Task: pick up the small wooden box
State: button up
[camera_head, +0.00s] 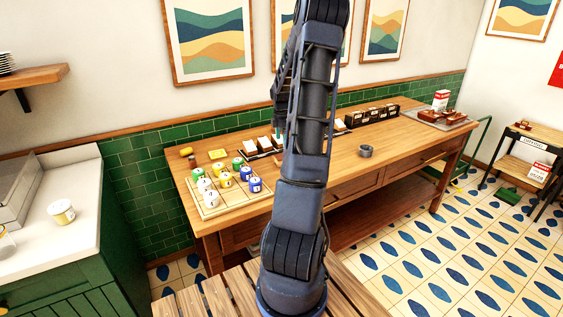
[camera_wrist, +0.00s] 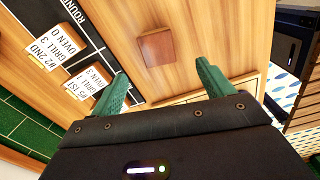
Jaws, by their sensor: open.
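The small wooden box (camera_wrist: 157,48) is a reddish-brown block in the wrist view, lying on the wooden tabletop (camera_wrist: 222,25). My gripper (camera_wrist: 162,68) has its two green fingers spread wide and empty. The box shows beyond the fingertips, roughly between them in the picture, a little nearer the left one in height. Nothing appears to touch it. In the head view my arm covers the middle of the table, and I cannot make out the box there.
A black board (camera_wrist: 78,35) with white order cards lies left of the box. In the head view, a tray (camera_head: 212,210) with several lidded jars stands on the table's left part, and a grey ring-shaped dish (camera_head: 365,151) sits right of my arm. Bare tabletop surrounds the dish.

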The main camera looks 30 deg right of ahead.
jog(key=shift+w+d+f, duration=0.1)
jog(key=shift+d+f, duration=0.1)
jog(key=shift+f, duration=0.25)
notch_tip(320, 180, down, 10)
jog(key=shift+w+a+f, duration=0.1)
jog(key=shift+a+f, duration=0.05)
jog(key=shift+f, duration=0.05)
jog(key=c, duration=1.1)
jog(key=shift+r, duration=0.15)
